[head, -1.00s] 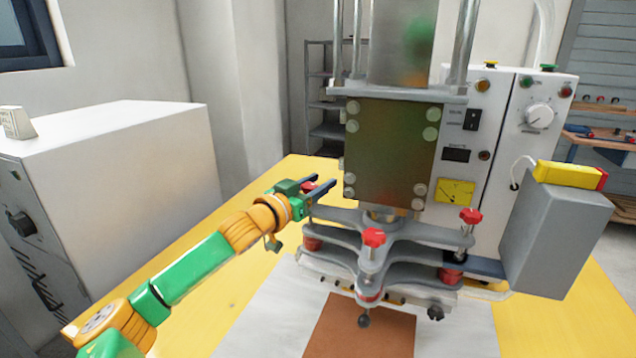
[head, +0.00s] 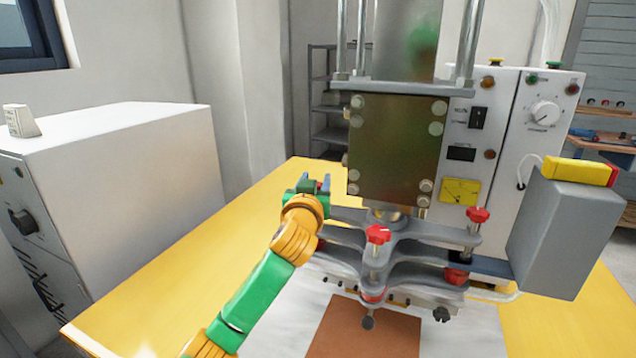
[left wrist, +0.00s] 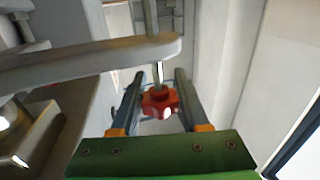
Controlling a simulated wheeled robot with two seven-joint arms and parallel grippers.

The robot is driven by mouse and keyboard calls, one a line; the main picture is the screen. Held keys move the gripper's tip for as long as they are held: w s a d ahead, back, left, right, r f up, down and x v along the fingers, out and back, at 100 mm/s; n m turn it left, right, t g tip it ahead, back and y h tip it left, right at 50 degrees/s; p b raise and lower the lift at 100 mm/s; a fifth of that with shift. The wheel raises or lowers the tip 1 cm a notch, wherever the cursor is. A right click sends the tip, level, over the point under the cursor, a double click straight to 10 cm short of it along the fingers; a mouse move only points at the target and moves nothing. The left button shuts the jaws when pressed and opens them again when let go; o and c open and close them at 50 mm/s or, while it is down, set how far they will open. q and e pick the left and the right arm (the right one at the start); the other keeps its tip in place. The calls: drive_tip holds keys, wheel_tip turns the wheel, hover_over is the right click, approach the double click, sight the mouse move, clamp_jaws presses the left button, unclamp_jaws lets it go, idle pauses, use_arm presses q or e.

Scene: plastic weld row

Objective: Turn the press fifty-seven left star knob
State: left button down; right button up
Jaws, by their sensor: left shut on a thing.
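The press (head: 395,150) stands on the yellow table with a grey three-armed plate at its lower part. The left star knob is red and sits on a thin upright rod at the plate's left arm. In the left wrist view the knob (left wrist: 159,101) lies between the two fingers, with the grey plate arm running in from the left. My left gripper (head: 316,183) is shut on this knob. In the head view the gripper and wrist hide most of the knob. My right gripper is not in view.
A grey box (head: 560,235) juts out at the right. A white cabinet (head: 120,180) stands left. The yellow table (head: 190,265) is clear at left.

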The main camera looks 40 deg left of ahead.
use_arm(q)
drive_tip(key=shift+s+a+n+g+y, duration=0.1)
drive_tip(key=shift+a+n+g+y, duration=0.05)
drive_tip(key=shift+n+g+y, duration=0.45)
drive_tip(key=shift+s+a+n+g+y, duration=0.1)
drive_tip(key=shift+n+g+y, duration=0.2)
drive_tip(key=shift+n+y, duration=0.35)
drive_tip(key=shift+y, duration=0.45)
drive_tip(key=shift+c, duration=2.1)
unclamp_jaws()
drive_tip(key=shift+b, duration=0.3)
drive_tip(key=b+v, duration=0.1)
drive_tip(key=v, duration=0.6)
